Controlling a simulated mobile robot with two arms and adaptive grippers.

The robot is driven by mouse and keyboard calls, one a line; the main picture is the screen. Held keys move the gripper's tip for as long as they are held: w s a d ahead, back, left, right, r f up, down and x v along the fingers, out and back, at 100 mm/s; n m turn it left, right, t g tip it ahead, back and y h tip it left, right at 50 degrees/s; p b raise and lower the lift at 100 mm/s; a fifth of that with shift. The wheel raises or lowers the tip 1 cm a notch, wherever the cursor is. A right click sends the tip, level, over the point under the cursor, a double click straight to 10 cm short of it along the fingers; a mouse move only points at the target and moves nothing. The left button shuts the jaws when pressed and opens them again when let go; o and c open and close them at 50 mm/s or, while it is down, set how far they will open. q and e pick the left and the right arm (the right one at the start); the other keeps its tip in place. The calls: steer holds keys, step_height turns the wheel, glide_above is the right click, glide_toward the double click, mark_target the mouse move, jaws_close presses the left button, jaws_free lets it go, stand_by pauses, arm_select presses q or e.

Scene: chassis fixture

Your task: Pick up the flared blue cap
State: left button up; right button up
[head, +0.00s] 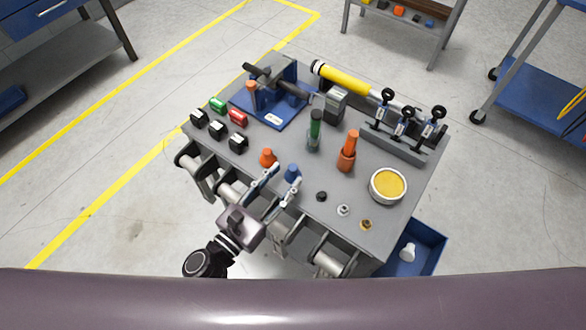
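The flared blue cap (292,171) stands on the grey table near its front edge. My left gripper (281,179) reaches in from the lower left over that edge. Its two fingers are spread apart, with the cap at or just beyond the fingertips. The right finger overlaps the lower part of the cap in the picture. I cannot tell whether either finger touches it. My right gripper is out of view.
An orange flared cap (267,157) stands close to the left finger. An orange bottle (347,151), a green bottle (314,130) and a yellow-filled round tin (388,186) stand behind and to the right. Small fittings lie along the front right. A blue bin (428,245) is below.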

mark_target(291, 169)
arm_select(q)
steer(key=p+x, duration=0.1)
steer(key=x, duration=0.3)
steer(key=shift+r, duration=0.15)
steer(key=shift+w+d, duration=0.2)
steer(key=shift+w, duration=0.05)
steer(key=c, duration=0.9)
